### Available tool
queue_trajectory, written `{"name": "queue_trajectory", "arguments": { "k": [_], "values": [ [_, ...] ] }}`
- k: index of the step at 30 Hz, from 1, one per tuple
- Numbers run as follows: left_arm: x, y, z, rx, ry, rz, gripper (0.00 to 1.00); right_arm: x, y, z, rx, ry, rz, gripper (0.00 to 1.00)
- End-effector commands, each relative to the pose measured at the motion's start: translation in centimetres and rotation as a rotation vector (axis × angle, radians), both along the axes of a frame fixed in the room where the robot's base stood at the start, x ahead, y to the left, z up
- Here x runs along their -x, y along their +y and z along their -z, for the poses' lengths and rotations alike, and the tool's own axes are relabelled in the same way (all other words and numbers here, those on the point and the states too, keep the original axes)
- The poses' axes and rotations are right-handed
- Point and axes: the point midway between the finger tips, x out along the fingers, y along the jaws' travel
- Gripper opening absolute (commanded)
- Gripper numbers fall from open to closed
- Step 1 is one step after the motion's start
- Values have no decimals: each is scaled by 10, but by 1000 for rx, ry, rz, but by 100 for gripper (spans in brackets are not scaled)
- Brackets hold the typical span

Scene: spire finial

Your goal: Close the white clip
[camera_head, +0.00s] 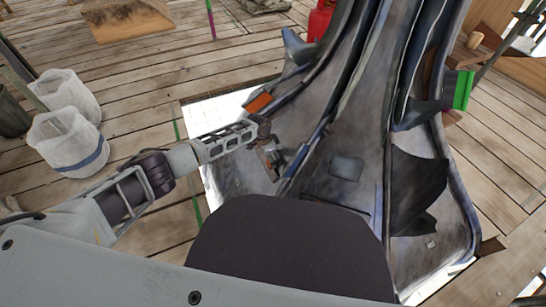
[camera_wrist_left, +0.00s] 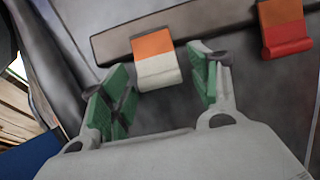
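The white clip (camera_wrist_left: 158,70) shows in the left wrist view, with an orange upper part and a white lower part, on a dark strip across the grey metal surface. My left gripper (camera_wrist_left: 160,88) is open, with one green-padded finger on each side of the clip's white end. The pads look apart from the clip, but I cannot tell the depth. In the head view my left gripper (camera_head: 274,162) is against the left part of the grey spire piece (camera_head: 345,140). The white clip cannot be made out there. My right gripper is not in view.
A second clip, orange and red (camera_wrist_left: 285,30), sits to the right in the left wrist view. An orange piece (camera_head: 258,103) and a green piece (camera_head: 462,90) are on the spire's edges. White buckets (camera_head: 65,140) stand on the plank floor at the left.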

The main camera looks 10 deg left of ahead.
Motion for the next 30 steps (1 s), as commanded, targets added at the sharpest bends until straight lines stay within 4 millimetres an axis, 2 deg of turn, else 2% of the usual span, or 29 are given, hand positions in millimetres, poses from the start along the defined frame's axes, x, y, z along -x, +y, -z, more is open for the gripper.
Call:
{"name": "queue_trajectory", "arguments": {
  "k": [14, 30],
  "values": [
    [1, 1, -5, 0, 1, 0, 62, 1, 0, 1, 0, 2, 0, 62],
    [7, 10, -46, 1, 0, 1, 62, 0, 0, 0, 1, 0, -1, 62]
  ]
}}
